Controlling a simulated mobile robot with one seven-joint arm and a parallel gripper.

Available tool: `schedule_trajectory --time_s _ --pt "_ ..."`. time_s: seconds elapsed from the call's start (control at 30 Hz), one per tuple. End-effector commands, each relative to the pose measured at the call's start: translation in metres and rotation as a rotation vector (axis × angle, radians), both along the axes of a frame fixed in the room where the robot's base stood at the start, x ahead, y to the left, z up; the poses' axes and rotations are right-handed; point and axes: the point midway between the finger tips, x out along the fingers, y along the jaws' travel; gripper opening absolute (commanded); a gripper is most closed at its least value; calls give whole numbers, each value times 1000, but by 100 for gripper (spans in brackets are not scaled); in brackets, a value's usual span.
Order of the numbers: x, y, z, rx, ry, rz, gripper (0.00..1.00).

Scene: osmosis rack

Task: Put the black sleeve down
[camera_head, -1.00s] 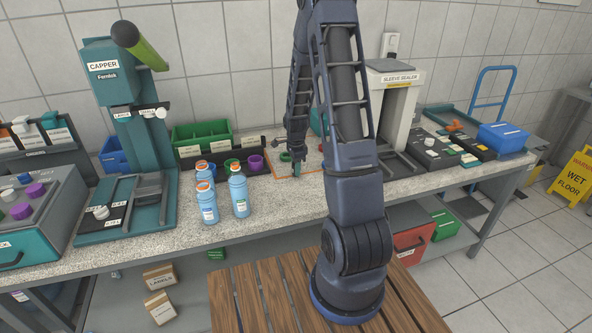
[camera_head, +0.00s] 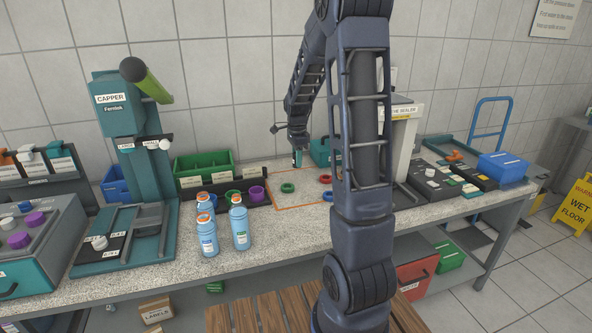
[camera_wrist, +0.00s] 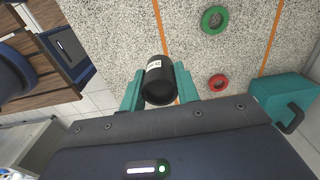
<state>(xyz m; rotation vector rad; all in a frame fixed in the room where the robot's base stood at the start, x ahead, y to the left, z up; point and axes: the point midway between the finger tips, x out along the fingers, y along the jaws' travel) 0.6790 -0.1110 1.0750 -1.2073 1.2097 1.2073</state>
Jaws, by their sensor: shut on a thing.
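The black sleeve (camera_wrist: 158,88) is a short dark cylinder with a white label. In the wrist view it sits between the teal fingers of my gripper (camera_wrist: 159,80), which are shut on it. In the head view my gripper (camera_head: 297,158) is over the back of the bench, apparently above the surface. The sleeve is too small to make out clearly there. Below is an orange-outlined area (camera_head: 283,208) with a green ring (camera_head: 287,187), a red ring (camera_head: 325,179) and a blue ring (camera_head: 327,195). The wrist view also shows the green ring (camera_wrist: 214,20) and red ring (camera_wrist: 218,82).
Several blue bottles (camera_head: 240,228) stand on the bench, left of the outlined area. A purple ring or cup (camera_head: 257,193) sits in a dark rack beside a green bin (camera_head: 204,165). The capper (camera_head: 122,110) is at left, the sleeve sealer (camera_head: 405,130) at right. A teal bin (camera_wrist: 285,100) is near.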

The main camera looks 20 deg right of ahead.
Motion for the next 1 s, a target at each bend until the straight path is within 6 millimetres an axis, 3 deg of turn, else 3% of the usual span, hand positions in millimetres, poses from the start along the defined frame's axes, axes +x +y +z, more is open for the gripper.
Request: schedule_trajectory --time_s 0.17,0.7,1.0 --pt "24 -3 8 1 0 -17 10" --pt "191 -29 14 4 1 -138 10" --pt "259 -38 9 1 1 -182 10"
